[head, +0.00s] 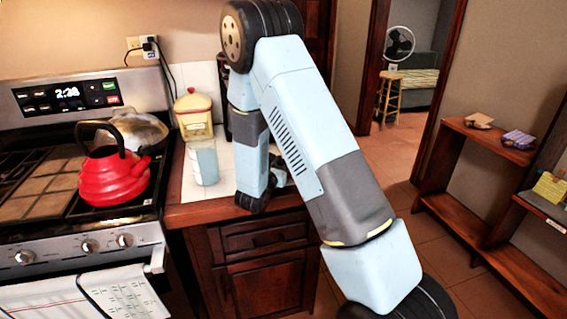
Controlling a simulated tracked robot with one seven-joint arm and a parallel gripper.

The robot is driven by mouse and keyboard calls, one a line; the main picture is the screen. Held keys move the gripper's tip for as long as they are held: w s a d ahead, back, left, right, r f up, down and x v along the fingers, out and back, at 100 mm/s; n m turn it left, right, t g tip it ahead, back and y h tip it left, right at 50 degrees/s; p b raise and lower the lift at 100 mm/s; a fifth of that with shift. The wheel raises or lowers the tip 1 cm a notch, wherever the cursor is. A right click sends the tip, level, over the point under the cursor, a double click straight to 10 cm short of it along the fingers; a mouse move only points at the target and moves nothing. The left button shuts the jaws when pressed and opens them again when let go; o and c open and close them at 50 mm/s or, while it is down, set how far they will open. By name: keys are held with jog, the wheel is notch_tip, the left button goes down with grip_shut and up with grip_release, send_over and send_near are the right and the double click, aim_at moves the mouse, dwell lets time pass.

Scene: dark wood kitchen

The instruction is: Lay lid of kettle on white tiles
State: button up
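A red kettle (113,178) with a black arched handle stands on the stove at the left. Its lid cannot be made out clearly from here. The white tiles (216,182) cover the counter top to the right of the stove. My arm reaches over the counter and its end comes down at the right part of the tiles. My gripper (279,174) is mostly hidden behind my own wrist, right of the kettle and apart from it. I cannot see its fingers clearly or whether it holds anything.
A clear glass jar (204,163) and a yellow-and-red canister (193,115) stand on the tiles left of my arm. A silvery pot or pan (138,130) sits behind the kettle. A wooden shelf (480,140) stands at the right. The tiles in front of the jar are clear.

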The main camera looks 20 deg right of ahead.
jog(key=shift+s+f, duration=0.1)
jog(key=shift+f, duration=0.2)
